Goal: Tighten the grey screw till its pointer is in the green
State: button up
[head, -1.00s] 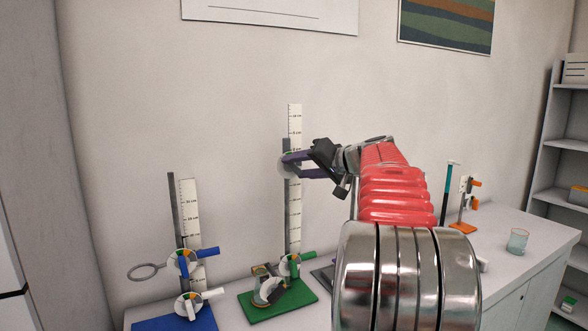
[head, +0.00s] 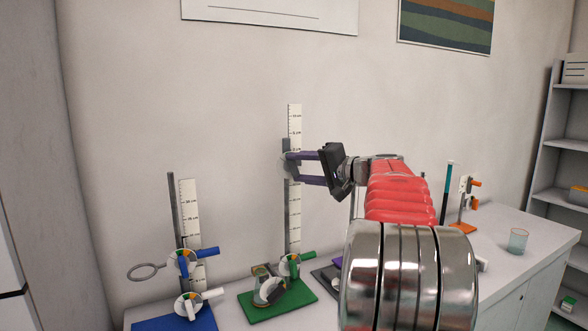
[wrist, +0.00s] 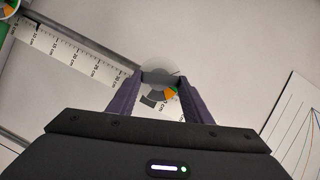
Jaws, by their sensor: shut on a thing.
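My gripper (head: 289,167) has purple fingers. It is at the upper clamp on the tall rod (head: 287,200) of the green-based stand (head: 285,302). In the wrist view, the fingertips (wrist: 160,78) are shut on the grey screw (wrist: 159,77), at a pale round dial (wrist: 157,66). Orange and a thin strip of green show on the dial beside the right finger. The fingers cover part of the dial. I cannot tell where the pointer stands against the green.
A blue-based stand (head: 175,321) with a ring (head: 143,272) and two dials is at the left. A lower dial with a green handle (head: 301,257) is on the green stand. A glass (head: 517,241) and an orange stand (head: 463,229) are at the right of the bench.

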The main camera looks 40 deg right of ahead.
jog(key=shift+d+f, duration=0.1)
jog(key=shift+f+m+t, duration=0.1)
jog(key=shift+m+t, duration=0.4)
jog(key=shift+m, duration=0.6)
jog(key=o, duration=1.3)
jog(key=shift+c, duration=0.2)
jog(key=shift+s, duration=0.1)
jog(key=s+d, duration=0.1)
jog(key=s, duration=1.2)
jog(key=shift+s+r, duration=0.35)
